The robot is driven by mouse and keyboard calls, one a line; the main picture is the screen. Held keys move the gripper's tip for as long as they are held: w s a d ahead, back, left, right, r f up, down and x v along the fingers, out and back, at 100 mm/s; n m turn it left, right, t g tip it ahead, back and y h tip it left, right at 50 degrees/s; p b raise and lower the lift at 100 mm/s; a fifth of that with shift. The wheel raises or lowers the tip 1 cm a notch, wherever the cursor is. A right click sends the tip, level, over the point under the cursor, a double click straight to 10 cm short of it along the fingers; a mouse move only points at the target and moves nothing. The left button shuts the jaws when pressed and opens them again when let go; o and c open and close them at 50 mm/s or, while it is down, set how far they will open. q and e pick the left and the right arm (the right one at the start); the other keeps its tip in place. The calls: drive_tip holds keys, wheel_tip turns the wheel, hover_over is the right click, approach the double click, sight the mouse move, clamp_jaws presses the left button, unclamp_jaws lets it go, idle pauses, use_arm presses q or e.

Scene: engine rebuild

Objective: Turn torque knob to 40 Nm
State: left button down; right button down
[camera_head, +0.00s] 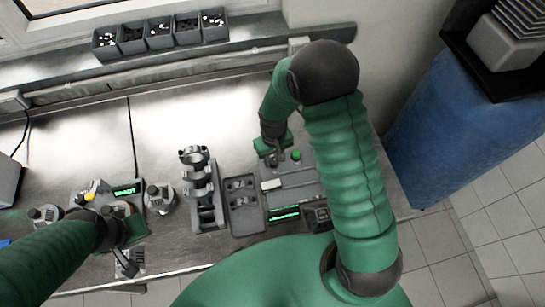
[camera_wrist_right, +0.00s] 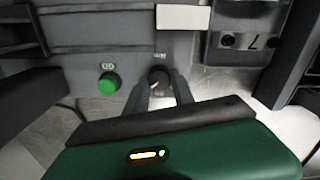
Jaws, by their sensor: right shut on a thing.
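The torque knob (camera_wrist_right: 158,76) is a small dark round knob with a light mark on a grey panel, with small lettering above and below it. My right gripper (camera_wrist_right: 161,88) is shut on it, one finger on each side, in the right wrist view. In the head view my right gripper (camera_head: 272,152) is at the far end of the grey torque station (camera_head: 290,180), and its hand hides the knob. The station's green display (camera_head: 285,213) is too small to read. My left gripper (camera_head: 124,240) is low at the left beside a second device; its fingers are unclear.
A round green button (camera_wrist_right: 109,84) sits left of the knob and also shows in the head view (camera_head: 296,155). A grey tray (camera_head: 243,220) and an upright metal crankshaft-like part (camera_head: 200,180) stand left of the station. Small bins (camera_head: 160,38) line the back ledge. A blue barrel (camera_head: 450,125) stands at right.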

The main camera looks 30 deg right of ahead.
drive_tip(key=shift+s+f, duration=0.2)
drive_tip(key=shift+s, duration=0.15)
drive_tip(key=c, duration=1.1)
unclamp_jaws()
drive_tip(key=shift+w+r, duration=0.1)
drive_tip(key=shift+w, duration=0.05)
drive_tip(key=shift+w+r, duration=0.1)
drive_tip(key=shift+r, duration=0.15)
wheel_tip(320, 180, up, 16)
drive_tip(key=shift+r+b, duration=0.15)
drive_tip(key=shift+b, duration=0.55)
